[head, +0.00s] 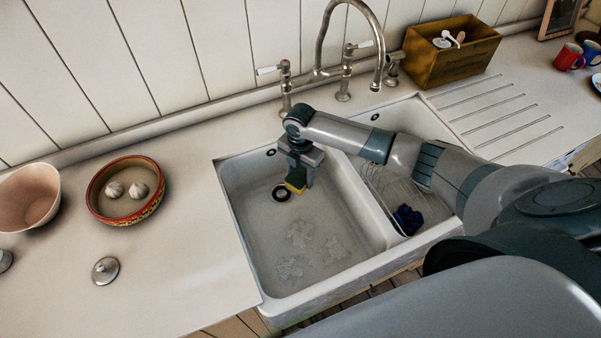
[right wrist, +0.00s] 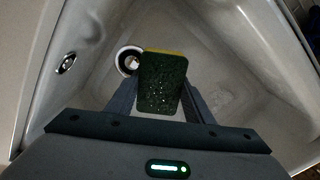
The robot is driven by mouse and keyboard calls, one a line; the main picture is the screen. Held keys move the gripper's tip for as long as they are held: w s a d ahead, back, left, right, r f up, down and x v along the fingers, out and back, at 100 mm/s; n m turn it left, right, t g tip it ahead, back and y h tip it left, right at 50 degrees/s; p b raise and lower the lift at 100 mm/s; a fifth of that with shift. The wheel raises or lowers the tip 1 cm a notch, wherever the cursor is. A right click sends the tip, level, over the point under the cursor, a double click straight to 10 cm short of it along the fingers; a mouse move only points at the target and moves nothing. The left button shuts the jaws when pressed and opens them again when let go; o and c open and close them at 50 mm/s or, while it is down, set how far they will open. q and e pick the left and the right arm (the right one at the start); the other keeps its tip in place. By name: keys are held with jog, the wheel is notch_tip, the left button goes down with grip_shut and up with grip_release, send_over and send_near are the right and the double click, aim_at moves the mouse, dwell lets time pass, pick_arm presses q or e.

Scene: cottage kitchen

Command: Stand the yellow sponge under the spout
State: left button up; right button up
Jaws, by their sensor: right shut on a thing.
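The yellow sponge (head: 296,181) with a dark green scouring side is in my right gripper (head: 299,180), over the left sink basin (head: 255,228). In the right wrist view the sponge (right wrist: 164,82) sits between the two fingers, its green side facing the camera and a yellow edge at the top. My right gripper (right wrist: 162,100) is shut on it. The sponge appears above the basin floor near the drain (head: 282,193); I cannot tell its exact height. The curved spout (head: 379,75) of the tap arches behind, up and to the right. My left gripper is not in view.
The right basin holds a wire rack (head: 376,190) and a dark blue item (head: 407,219). A wooden box (head: 452,52) stands behind the ribbed drainer. A bowl with two garlic bulbs (head: 125,191), a pinkish bowl (head: 29,195) and a metal lid (head: 105,270) are on the left counter.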

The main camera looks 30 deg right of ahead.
notch_tip(320, 180, down, 6)
jog(key=b, duration=0.5)
jog(key=shift+f, duration=0.2)
jog(key=shift+f+b, duration=1.3)
jog(key=shift+f, duration=0.95)
jog(key=o, duration=1.1)
jog(key=shift+c, duration=0.2)
jog(key=shift+r, duration=0.15)
notch_tip(320, 180, up, 16)
jog(key=b, duration=0.3)
jog(key=shift+r, duration=0.55)
